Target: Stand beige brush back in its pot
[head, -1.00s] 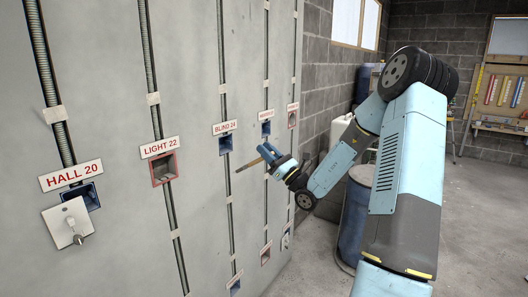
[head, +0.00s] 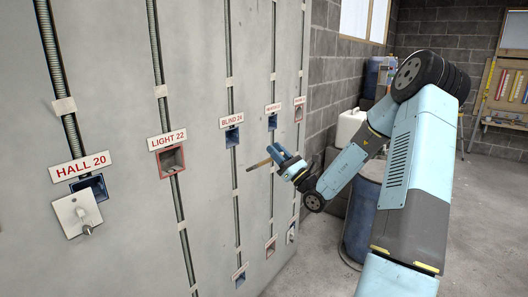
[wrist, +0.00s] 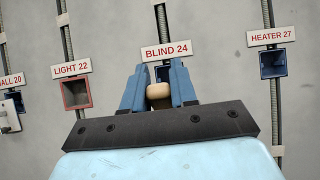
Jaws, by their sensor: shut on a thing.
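My gripper (head: 274,155) is shut on a thin tan, stick-like piece, the beige brush (head: 258,165), which points left out of the fingers towards the wall. In the wrist view, my gripper (wrist: 159,84) shows two blue fingers on either side of the brush's rounded beige end (wrist: 159,92). The brush is held in the air, in front of the BLIND 24 box as the wrist camera sees it. Its bristles cannot be made out. No pot can be seen in either view.
A grey panel wall (head: 120,215) stands at the left with vertical conduits and labelled boxes, such as LIGHT 22 (head: 171,160) and HEATER 27 (wrist: 273,62). A white cover plate (head: 77,213) hangs at HALL 20. A blue drum (head: 360,225) stands behind my arm. Floor is clear at right.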

